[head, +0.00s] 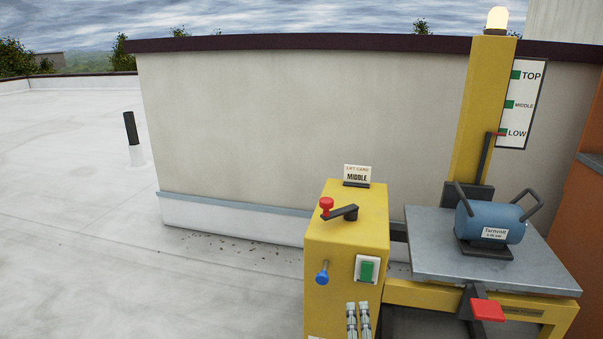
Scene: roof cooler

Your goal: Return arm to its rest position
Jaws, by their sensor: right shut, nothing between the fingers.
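My right gripper (358,309) shows at the bottom edge, only its grey fingertips in view. They are side by side, shut with nothing between them, in front of the lower part of the yellow control box (341,231). The green button (367,270) is just above the fingertips. A blue-tipped knob (322,273) sticks out to their left. On top of the box are a black lever with a red knob (326,204) and a card (357,174) reading MIDDLE. The rest of my right arm is out of view, and my left gripper does not show.
A grey lift platform (437,256) at right carries a blue cylinder (489,222) with black handles. A red pedal (487,311) juts out in front. Behind stands a yellow mast (481,105); its red pointer is at LOW. Open roof floor (90,230) lies left.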

